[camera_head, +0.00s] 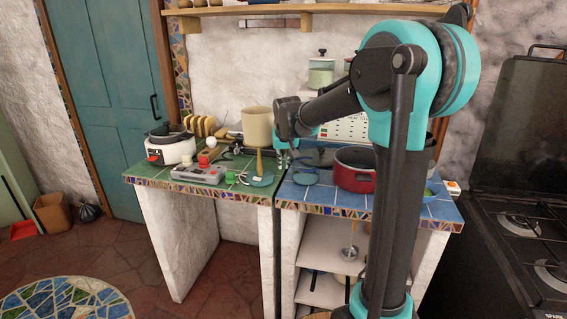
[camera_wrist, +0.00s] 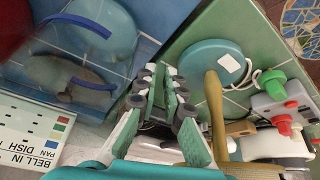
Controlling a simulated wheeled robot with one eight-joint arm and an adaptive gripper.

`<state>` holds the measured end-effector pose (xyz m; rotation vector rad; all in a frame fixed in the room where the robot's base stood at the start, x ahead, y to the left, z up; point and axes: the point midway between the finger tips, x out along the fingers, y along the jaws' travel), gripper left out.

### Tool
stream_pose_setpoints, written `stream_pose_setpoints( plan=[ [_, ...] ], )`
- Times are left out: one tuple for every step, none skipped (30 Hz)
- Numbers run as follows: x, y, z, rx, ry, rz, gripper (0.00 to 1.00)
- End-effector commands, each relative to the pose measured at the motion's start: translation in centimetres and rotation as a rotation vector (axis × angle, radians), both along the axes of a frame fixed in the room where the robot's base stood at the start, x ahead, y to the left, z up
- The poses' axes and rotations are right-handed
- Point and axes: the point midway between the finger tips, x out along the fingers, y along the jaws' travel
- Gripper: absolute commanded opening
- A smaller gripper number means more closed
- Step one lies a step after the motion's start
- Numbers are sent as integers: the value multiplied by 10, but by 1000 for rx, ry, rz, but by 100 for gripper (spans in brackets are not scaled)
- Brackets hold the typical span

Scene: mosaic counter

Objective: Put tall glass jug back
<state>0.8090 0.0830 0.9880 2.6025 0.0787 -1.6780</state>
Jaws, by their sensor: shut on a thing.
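My gripper (camera_wrist: 162,82) hangs low over the seam between the blue-tiled and green-tiled counters; it also shows in the head view (camera_head: 283,152). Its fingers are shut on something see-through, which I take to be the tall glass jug. The contact is hard to make out. Bluish see-through glassware with curved blue handles (camera_wrist: 95,40) shows left of the fingers in the wrist view. In the head view it is small and bluish (camera_head: 306,175) on the blue tiles. I cannot clearly separate the jug's outline from the glassware there.
A red pot (camera_head: 354,172) stands right of the glassware. On the green counter are a teal round item (camera_wrist: 210,62), a beige container (camera_head: 258,127), a white cooker (camera_head: 170,147) and a grey box with a red knob (camera_head: 199,172). A lettered panel (camera_wrist: 35,135) stands behind the blue counter.

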Motion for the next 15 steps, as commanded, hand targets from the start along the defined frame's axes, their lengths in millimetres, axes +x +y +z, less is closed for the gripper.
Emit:
stream_pose_setpoints(
  plan=[
    [0,0,-1,0,0,0,10],
    [0,0,-1,0,0,0,14],
    [0,0,-1,0,0,0,19],
    [0,0,-1,0,0,0,23],
    [0,0,-1,0,0,0,26],
    [0,0,-1,0,0,0,30],
    [0,0,-1,0,0,0,30],
    [0,0,-1,0,0,0,30],
    [0,0,-1,0,0,0,30],
    [0,0,-1,0,0,0,30],
    [0,0,-1,0,0,0,30],
    [0,0,-1,0,0,0,30],
    [0,0,-1,0,0,0,30],
    [0,0,0,0,0,0,30],
    [0,0,1,0,0,0,30]
  ],
)
